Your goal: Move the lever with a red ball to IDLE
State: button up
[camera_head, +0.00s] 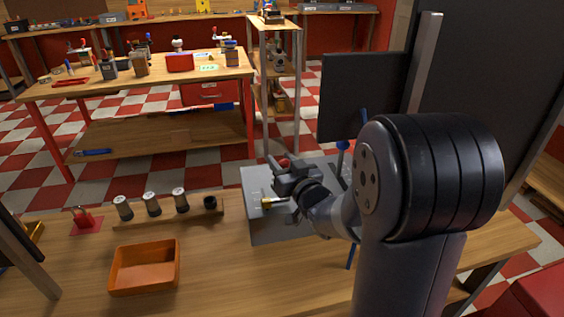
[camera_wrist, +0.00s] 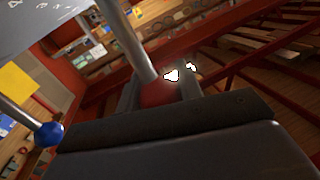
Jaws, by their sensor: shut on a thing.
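The lever with the red ball (camera_head: 285,162) stands at the grey control box (camera_head: 262,228) on the bench. My gripper (camera_head: 278,170) is at the ball and hides most of it and the lever in the head view. In the wrist view the red ball (camera_wrist: 157,94) sits between the two dark fingers (camera_wrist: 160,95), with its grey rod running up to the left. The fingers are shut on the ball. Part of a pale panel (camera_wrist: 45,20) with small marks shows at the top left of the wrist view. I cannot read an IDLE mark.
A blue-ball lever (camera_wrist: 48,133) is close by, also in the head view (camera_head: 343,146). A brass-coloured knob (camera_head: 267,204) sticks out at the box front. An orange tray (camera_head: 145,290) and a row of cylinders (camera_head: 152,204) stand left. A dark screen (camera_head: 350,95) rises behind.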

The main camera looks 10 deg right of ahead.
grip_shut()
jog(key=shift+w+r+p, duration=0.3)
jog(key=shift+w+p, duration=0.05)
jog(key=shift+p, duration=0.4)
jog(key=shift+w+f+m+g+h+p, duration=0.2)
jog(key=shift+w+g+p, duration=0.5)
jog(key=shift+w+p, duration=0.9)
jog(key=shift+w+f+m+g+h+p, duration=0.1)
jog(key=shift+w+f+g+h+p, duration=0.15)
jog(key=shift+w+g+p, duration=0.9)
jog(key=shift+w+t, duration=0.45)
jog(key=shift+w, duration=0.3)
jog(key=o, duration=0.9)
grip_release()
